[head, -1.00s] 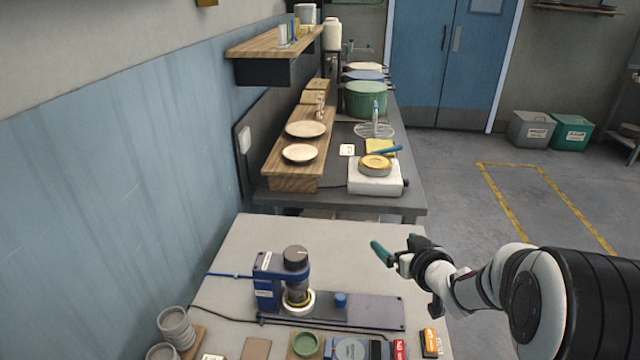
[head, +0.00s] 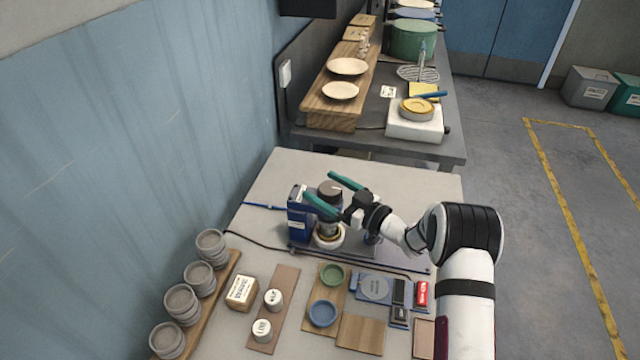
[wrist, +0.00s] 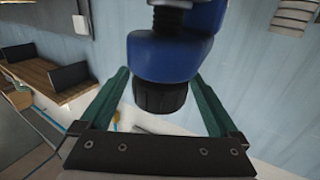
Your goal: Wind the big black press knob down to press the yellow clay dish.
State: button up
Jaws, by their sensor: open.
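The blue press (head: 299,220) stands on a dark base on the near table, with the big black knob (head: 330,188) on top. Under it is a pale ring (head: 329,241) with a little yellow showing. The clay dish itself is mostly hidden. My gripper (head: 318,184) is open, its two green fingers on either side of the knob. In the wrist view a ribbed black knob (wrist: 160,98) and a blue press part (wrist: 170,50) lie between the spread fingers, with gaps visible at both sides.
Stacked grey cups (head: 182,304) stand at the left. A green dish (head: 332,275), a blue dish (head: 322,313) and small boxes lie in front of the press. A black cable (head: 262,244) runs across the table. A second bench with plates (head: 347,66) is behind.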

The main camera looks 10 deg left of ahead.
jog(key=shift+x, duration=1)
jog(key=c, duration=1.4)
